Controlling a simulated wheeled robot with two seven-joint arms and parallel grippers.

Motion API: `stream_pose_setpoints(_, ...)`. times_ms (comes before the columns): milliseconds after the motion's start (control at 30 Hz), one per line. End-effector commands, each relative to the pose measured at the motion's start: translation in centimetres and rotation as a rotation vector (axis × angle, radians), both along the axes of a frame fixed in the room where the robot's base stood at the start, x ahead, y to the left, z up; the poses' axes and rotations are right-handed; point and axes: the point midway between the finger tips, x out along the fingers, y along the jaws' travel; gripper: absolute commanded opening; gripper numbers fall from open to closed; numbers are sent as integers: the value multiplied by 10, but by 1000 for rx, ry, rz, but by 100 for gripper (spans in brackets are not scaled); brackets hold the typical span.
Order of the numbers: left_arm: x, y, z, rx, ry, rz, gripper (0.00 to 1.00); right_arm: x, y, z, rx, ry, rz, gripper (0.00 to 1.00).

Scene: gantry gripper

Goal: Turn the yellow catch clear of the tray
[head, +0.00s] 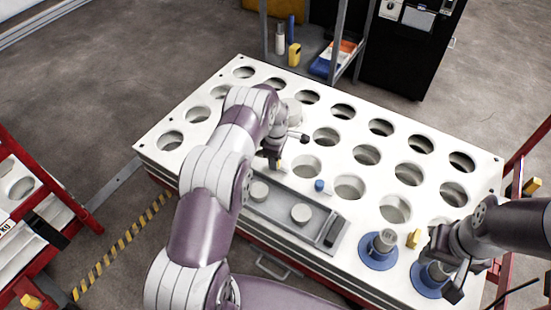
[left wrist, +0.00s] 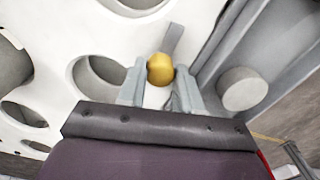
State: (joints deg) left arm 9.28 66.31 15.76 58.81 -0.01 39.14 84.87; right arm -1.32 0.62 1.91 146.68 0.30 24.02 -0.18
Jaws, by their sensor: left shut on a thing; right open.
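The yellow catch knob (left wrist: 160,69) shows in the left wrist view between the two fingers of my left gripper (left wrist: 159,86), which is shut on it. A flat grey arm (left wrist: 174,38) runs from the knob over the white plate, with a strip of white between it and the tray edge. The grey tray (head: 279,211) is sunk in the front of the plate. My left gripper (head: 273,162) stands at the tray's far left end in the head view, hiding most of the catch. My right gripper (head: 441,268) is open, by a blue-flanged piece at right.
The white plate (head: 290,142) has rows of round holes. A blue knob (head: 320,186) stands behind the tray. Blue-flanged pieces (head: 378,256) stand at front right.

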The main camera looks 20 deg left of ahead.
Motion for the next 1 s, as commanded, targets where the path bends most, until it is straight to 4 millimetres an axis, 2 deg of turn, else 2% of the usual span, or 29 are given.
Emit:
stream_pose_setpoints(300,0,0,0,0,0,2,3,0,0,0,0,0,0,43)
stream_pose_setpoints(333,0,0,0,0,0,2,40,0,0,0,0,0,0,43)
stream_pose_setpoints(400,0,0,0,0,0,1,59,0,0,0,0,0,0,43)
stream_pose_setpoints(667,0,0,1,0,0,1,59,0,0,0,0,0,0,43)
stream_pose_setpoints(733,1,0,6,0,-2,0,59,0,0,3,0,0,0,43)
stream_pose_setpoints(867,1,0,34,0,-3,0,59,0,0,12,0,0,0,43)
stream_pose_setpoints(1000,1,0,74,0,-3,1,59,0,0,23,0,0,0,43)
